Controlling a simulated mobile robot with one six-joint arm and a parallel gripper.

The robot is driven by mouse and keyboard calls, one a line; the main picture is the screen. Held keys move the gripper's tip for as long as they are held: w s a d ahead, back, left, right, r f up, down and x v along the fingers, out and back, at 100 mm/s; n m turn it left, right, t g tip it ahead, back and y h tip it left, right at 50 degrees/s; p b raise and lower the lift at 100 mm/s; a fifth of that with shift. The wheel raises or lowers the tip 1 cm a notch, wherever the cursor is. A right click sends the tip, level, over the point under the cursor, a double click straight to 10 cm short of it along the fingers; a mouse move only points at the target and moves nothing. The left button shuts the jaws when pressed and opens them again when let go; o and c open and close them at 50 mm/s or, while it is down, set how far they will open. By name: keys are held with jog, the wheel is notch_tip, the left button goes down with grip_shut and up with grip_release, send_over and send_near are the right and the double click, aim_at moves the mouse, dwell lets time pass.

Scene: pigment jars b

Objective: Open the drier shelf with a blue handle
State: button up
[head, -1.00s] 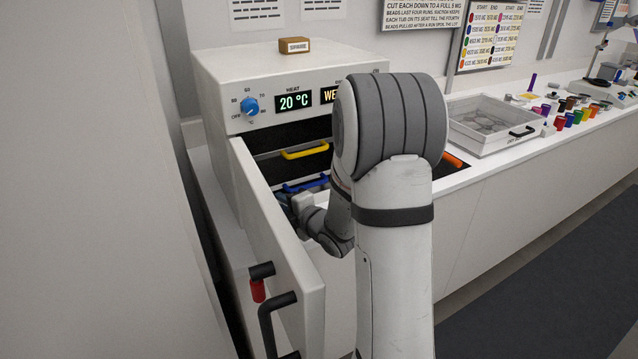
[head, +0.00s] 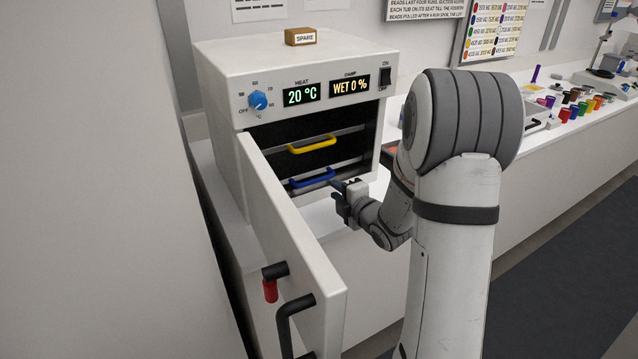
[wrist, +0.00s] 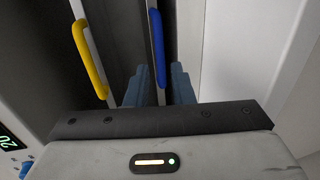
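The drier (head: 290,52) is a white box with its door (head: 285,230) swung open toward me. Inside, the lower shelf has a blue handle (head: 312,178), and its front sits at the drier's opening. My gripper (head: 338,189) is just in front of the right end of the blue handle, close to it. In the wrist view, my gripper (wrist: 160,84) has two blue-grey fingers standing apart. The blue handle (wrist: 157,48) lies between and just beyond the fingertips, nearer the left finger. I cannot tell whether they touch. My gripper is open and empty.
A yellow-handled shelf (head: 312,144) sits above, and its handle shows left in the wrist view (wrist: 88,58). The open door stands left of my arm. A small box marked SPARE (head: 300,37) is on top. Coloured jars (head: 575,105) stand on the right counter.

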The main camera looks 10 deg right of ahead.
aim_at(321, 180)
jog(key=p+x, duration=0.1)
jog(key=x, duration=0.6)
jog(key=shift+a, duration=0.1)
jog(key=shift+s, duration=0.1)
jog(key=shift+c, duration=0.3)
grip_shut()
